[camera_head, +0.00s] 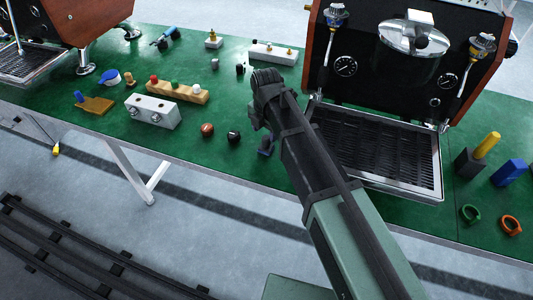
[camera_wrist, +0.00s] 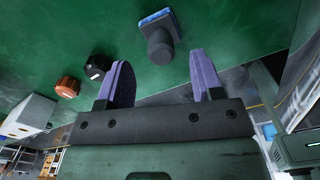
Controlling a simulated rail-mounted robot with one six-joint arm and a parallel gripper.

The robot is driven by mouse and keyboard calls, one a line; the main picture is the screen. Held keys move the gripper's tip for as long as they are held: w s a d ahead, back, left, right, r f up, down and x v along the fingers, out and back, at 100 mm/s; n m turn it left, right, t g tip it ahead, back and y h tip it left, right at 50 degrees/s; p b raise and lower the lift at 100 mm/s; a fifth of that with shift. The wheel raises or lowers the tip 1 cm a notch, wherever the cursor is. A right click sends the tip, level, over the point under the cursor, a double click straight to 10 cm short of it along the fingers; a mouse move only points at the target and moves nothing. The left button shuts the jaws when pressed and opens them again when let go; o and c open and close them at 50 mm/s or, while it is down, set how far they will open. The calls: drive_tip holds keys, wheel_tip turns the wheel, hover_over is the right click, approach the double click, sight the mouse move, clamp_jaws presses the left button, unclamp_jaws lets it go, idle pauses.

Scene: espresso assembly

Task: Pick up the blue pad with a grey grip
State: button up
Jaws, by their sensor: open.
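The blue pad with a grey grip (camera_wrist: 160,46) is on the green table in the wrist view, its dark grey round grip toward the camera and its blue edge behind. In the head view the pad (camera_head: 265,147) shows just left of my arm, right of a black knob, and is partly hidden. My gripper (camera_wrist: 159,60) is open and empty, its two purple fingers apart. In the wrist view the grip appears between and beyond the fingertips, with no contact visible. In the head view my arm hides the fingers.
An orange-brown knob (camera_head: 207,129) and a black knob (camera_head: 233,136) stand left of the pad. A white block (camera_head: 153,111) is farther left. The espresso machine's drip tray (camera_head: 375,150) is to the right. The table's front edge is close to the pad.

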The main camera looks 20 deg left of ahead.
sight(266, 137)
drive_tip(key=shift+f, duration=0.15)
wheel_tip(266, 137, down, 5)
drive_tip(key=b, duration=0.5)
drive_tip(key=shift+s+f, duration=0.1)
drive_tip(key=shift+f, duration=0.1)
drive_tip(key=shift+r, duration=0.2)
drive_tip(key=c, duration=1)
wheel_tip(266, 137, up, 20)
drive_tip(key=p, duration=2)
drive_tip(key=shift+r+p, duration=0.15)
drive_tip(key=shift+p, duration=0.15)
